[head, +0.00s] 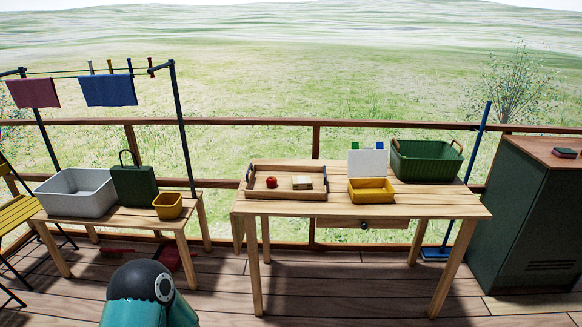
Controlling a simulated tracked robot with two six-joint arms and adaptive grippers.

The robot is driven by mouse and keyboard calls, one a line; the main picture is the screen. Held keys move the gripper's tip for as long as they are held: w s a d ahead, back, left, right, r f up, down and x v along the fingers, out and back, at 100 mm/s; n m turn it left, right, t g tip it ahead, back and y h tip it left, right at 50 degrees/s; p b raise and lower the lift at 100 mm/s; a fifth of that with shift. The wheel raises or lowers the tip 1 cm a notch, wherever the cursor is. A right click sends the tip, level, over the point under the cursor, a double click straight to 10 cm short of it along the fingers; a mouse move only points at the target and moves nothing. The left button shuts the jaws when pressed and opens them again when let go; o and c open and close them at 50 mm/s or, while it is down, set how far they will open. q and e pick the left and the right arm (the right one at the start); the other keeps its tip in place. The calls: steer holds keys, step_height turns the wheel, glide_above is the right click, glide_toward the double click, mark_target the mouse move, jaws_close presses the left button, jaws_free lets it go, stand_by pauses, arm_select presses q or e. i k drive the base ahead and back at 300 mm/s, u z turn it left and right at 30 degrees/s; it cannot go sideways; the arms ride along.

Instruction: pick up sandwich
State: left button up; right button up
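A small pale block that looks like the sandwich (302,183) lies in a wooden tray (286,195) on the taller wooden table. A red apple-like fruit (271,182) lies to its left in the same tray, apart from it. The tray has a dark handle at each end. Neither of my grippers shows in the head view. Only a rounded teal and black part of my own body shows at the bottom left, well short of the table.
The table (413,205) also bears a yellow box (371,196), a white panel (367,162) and a green basket (425,162). A low table at left holds a grey bin (75,197), green bag (134,187) and yellow bucket (168,212). A green cabinet (525,220) stands right.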

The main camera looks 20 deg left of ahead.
mark_target(298, 183)
steer(key=u, duration=0.4)
steer(key=i, duration=1.7)
steer(key=u, duration=0.55)
